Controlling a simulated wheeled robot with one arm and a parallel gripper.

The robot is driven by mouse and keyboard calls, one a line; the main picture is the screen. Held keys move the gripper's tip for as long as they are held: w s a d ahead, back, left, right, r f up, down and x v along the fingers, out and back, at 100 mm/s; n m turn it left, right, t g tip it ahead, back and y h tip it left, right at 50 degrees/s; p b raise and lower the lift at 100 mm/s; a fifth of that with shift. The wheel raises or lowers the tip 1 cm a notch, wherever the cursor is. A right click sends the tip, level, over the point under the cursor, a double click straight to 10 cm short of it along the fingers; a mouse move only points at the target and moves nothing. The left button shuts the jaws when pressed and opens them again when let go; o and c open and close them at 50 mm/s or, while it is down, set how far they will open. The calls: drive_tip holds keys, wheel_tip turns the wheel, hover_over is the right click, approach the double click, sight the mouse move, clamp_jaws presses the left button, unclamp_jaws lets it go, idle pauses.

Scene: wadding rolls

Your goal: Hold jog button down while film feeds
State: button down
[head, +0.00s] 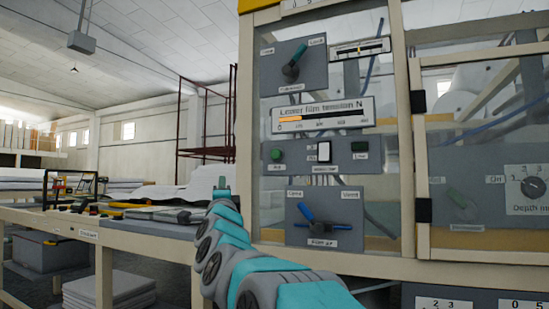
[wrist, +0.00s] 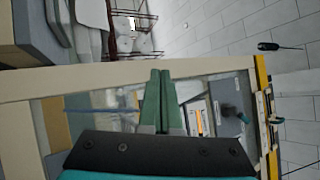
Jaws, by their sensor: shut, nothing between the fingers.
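A grey control panel (head: 320,156) on the machine front carries a round green button (head: 277,155), a white rocker (head: 324,152) and a dark green lamp or button (head: 360,147). Their small labels are hard to read, so I cannot tell for certain which is the jog button. A gauge (head: 320,114) reading "Lower film tension N" sits above, with a short orange bar at its low end. My gripper (head: 222,183) is to the left of and below the panel, apart from it. In the wrist view my gripper (wrist: 160,74) has its green fingers together, with nothing between them.
A lever panel (head: 303,66) is above the gauge and a blue-handled lever panel (head: 325,219) is below the buttons. Beige posts (head: 407,150) frame the clear guard. A workbench (head: 150,236) with tools and stacked sheets stands at left. Open air lies between my gripper and the panel.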

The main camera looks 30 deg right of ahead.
sight(275, 149)
drive_tip(key=s+d+r+m+g+h, duration=0.2)
drive_tip(key=s+d+r+m+h, duration=0.2)
drive_tip(key=d+r+m+h, duration=0.3)
drive_tip(key=r+m+h, duration=0.1)
drive_tip(key=m+h, duration=0.3)
drive_tip(key=shift+d, duration=0.3)
drive_tip(key=shift+w, duration=0.1)
drive_tip(key=shift+w+d+p, duration=0.1)
drive_tip(key=shift+w+d, duration=0.8)
drive_tip(key=shift+d, duration=0.25)
drive_tip(key=shift+w+d+p, duration=0.1)
drive_tip(key=shift+w+d, duration=0.75)
drive_tip(key=shift+d, duration=0.3)
drive_tip(key=shift+w+d+p, duration=0.1)
drive_tip(key=shift+w+d, duration=0.8)
drive_tip(key=shift+d, duration=0.25)
drive_tip(key=shift+d, duration=0.1)
drive_tip(key=shift+w+d+b, duration=0.25)
drive_tip(key=shift+b, duration=0.05)
drive_tip(key=shift+w+d, duration=0.25)
drive_tip(key=shift+d, duration=0.1)
idle(2.3)
